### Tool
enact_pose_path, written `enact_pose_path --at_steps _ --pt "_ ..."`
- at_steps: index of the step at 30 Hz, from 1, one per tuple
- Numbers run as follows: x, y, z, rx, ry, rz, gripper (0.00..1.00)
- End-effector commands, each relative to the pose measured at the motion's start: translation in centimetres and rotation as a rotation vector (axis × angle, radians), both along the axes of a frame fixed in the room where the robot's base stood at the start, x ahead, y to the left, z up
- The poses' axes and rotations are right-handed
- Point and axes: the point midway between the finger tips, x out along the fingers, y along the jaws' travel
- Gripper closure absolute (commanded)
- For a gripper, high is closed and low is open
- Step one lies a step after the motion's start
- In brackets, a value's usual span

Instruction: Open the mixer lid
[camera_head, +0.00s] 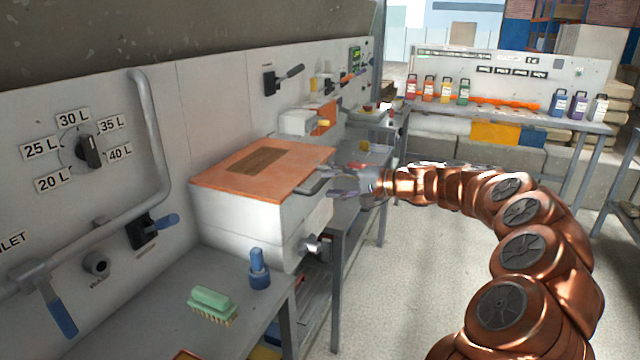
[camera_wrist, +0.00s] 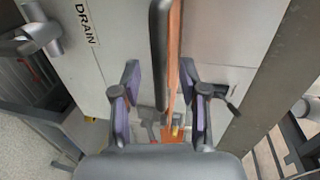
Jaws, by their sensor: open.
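The mixer is a white box (camera_head: 240,222) with an orange lid (camera_head: 225,166), which lies shut on top. A dark bar handle (camera_head: 316,181) stands out from the lid's right edge. My gripper (camera_head: 343,188) is at that handle, coming from the right. In the wrist view my gripper (camera_wrist: 160,82) is open, with a purple-padded finger on each side. The handle (camera_wrist: 159,45) runs down the picture between the fingers, with gaps to both pads. The lid's orange edge (camera_wrist: 174,50) shows beside it. Contact with the handle cannot be seen.
A drain valve (camera_wrist: 42,32) sticks out of the mixer's front. A blue bottle (camera_head: 259,268) and a green brush (camera_head: 211,304) are on the grey bench at the near left. The wall panel (camera_head: 205,85) rises behind the mixer. Open floor (camera_head: 385,290) lies to the right.

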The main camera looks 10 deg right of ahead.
Motion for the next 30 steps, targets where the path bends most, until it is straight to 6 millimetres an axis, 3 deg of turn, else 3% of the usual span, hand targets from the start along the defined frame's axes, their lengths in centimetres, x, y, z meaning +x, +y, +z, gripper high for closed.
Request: enact_pose_path --at_steps 7,20,30 --pt "1.8 2.4 -0.7 -0.001 0.003 -0.001 0.57" --pt "2.2 3.1 -0.9 -0.002 0.001 -0.001 0.58" --pt "2.2 3.0 -0.9 -0.001 0.000 -0.001 0.93"
